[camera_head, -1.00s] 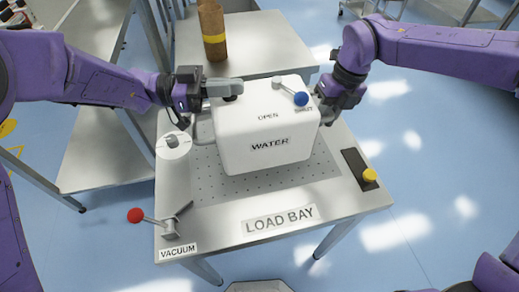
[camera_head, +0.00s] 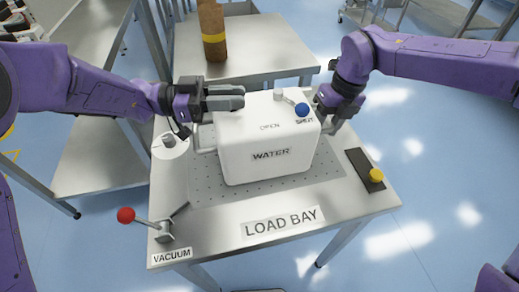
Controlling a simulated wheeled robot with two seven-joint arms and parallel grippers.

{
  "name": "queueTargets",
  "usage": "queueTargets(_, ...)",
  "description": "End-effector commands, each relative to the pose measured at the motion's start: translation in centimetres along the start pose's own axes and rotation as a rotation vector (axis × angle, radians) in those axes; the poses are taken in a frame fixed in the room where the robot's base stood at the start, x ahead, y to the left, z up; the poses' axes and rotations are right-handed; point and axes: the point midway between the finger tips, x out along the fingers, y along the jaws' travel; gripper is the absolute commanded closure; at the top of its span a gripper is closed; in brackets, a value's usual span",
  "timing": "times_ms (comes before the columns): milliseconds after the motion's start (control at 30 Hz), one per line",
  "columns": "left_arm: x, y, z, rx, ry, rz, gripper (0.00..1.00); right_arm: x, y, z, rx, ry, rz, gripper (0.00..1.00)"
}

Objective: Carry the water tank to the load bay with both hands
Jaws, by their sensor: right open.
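The white water tank (camera_head: 268,153), labelled WATER, stands upright on the perforated plate of the load bay table (camera_head: 283,221). Its top has a lever with a blue knob (camera_head: 302,110), near the word SHUT. A handle (camera_head: 205,140) shows at its left side. My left gripper (camera_head: 226,97) is at the tank's upper left corner, above that handle, its fingers pointing right; their gap is unclear. My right gripper (camera_head: 325,103) is open beside the tank's upper right side. The tank's right handle is hidden.
A red-knobbed vacuum lever (camera_head: 126,215) stands at the table's front left, and a round white dial (camera_head: 170,146) behind it. A yellow button on a black strip (camera_head: 376,175) is at the right. A brown cylinder (camera_head: 212,30) stands on the table behind.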

Motion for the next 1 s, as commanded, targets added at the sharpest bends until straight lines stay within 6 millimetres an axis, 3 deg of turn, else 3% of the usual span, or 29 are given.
queueTargets(267,0.0,-0.1,-0.4,0.004,0.002,-0.002,0.77,-0.2,-0.1,0.0,0.002,0.000,-0.001,0.55)
queueTargets(433,-0.1,-0.1,-2.0,0.004,0.002,-0.002,0.77,-1.8,0.2,0.0,0.002,0.000,-0.001,0.55)
queueTargets(1000,-0.1,-0.1,-14.5,0.002,0.000,-0.002,0.77,-14.2,2.7,0.0,0.003,0.000,-0.002,0.55)
